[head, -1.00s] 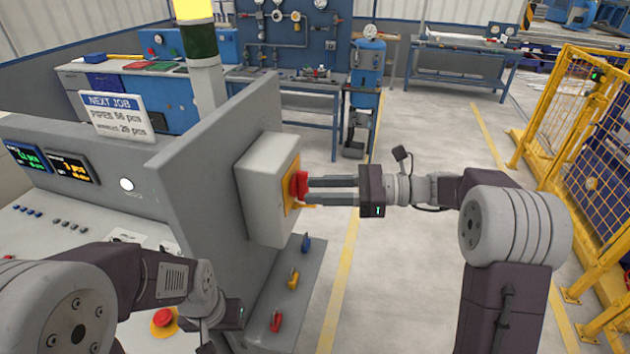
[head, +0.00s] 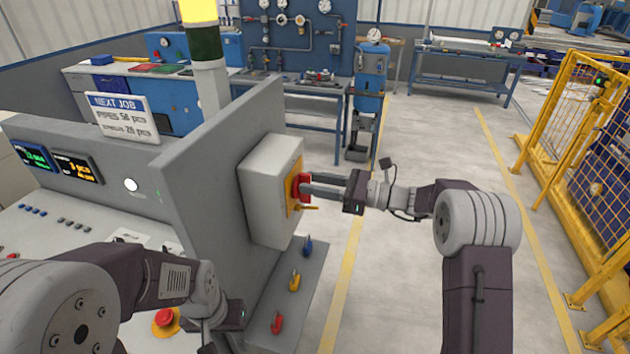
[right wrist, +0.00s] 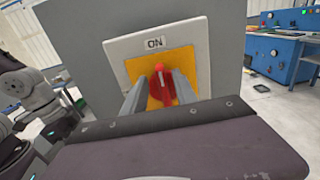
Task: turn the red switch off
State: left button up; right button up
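The red switch (head: 304,186) is a rotary knob on a yellow plate (right wrist: 190,90) on the front of a pale grey box (head: 268,190). In the right wrist view the knob (right wrist: 161,86) has its grip bar close to upright, toward the "ON" label (right wrist: 155,43). My right gripper (head: 312,187) is at the knob, one finger on each side. The fingers are apart and I see no firm clamp on the bar. My left gripper (head: 222,335) is low at the bottom edge of the head view, away from the switch; its fingertips are hidden.
The box hangs on a grey upright panel (head: 215,165). Below it, a ledge carries blue, yellow (head: 294,281) and red padlock-like pieces. A red emergency button (head: 164,317) sits near my left arm. Yellow fencing (head: 590,170) stands at right; the floor between is clear.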

jog(key=shift+w+f, duration=0.1)
jog(key=shift+w, duration=0.1)
jog(key=shift+d, duration=0.1)
grip_shut()
